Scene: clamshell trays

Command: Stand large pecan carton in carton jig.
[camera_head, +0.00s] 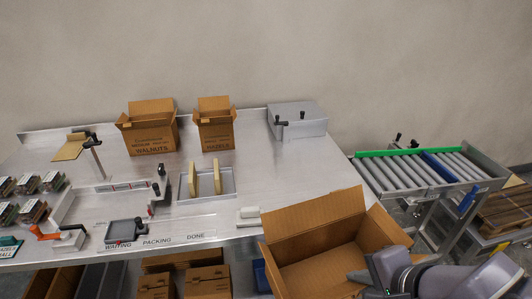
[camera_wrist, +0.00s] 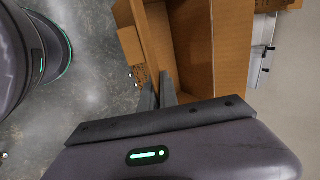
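The large brown carton (camera_head: 315,245) is open at the top with flaps spread, at the lower right of the head view, in front of the table's edge. In the wrist view the carton (camera_wrist: 205,45) fills the upper middle; its print is unreadable. My gripper (camera_wrist: 158,92) has its two fingers close together with a carton wall between them, and appears shut on it. A shallow metal frame with black clamps (camera_head: 68,208) on the table may be the carton jig; I cannot tell.
A walnuts carton (camera_head: 152,135) and a second, smaller carton (camera_head: 215,132) stand at the table's back. A grey box (camera_head: 297,121) is at the back right. A tray (camera_head: 208,194) holds upright tan pieces. A roller conveyor (camera_head: 418,168) stands at right. The table's right part is mostly clear.

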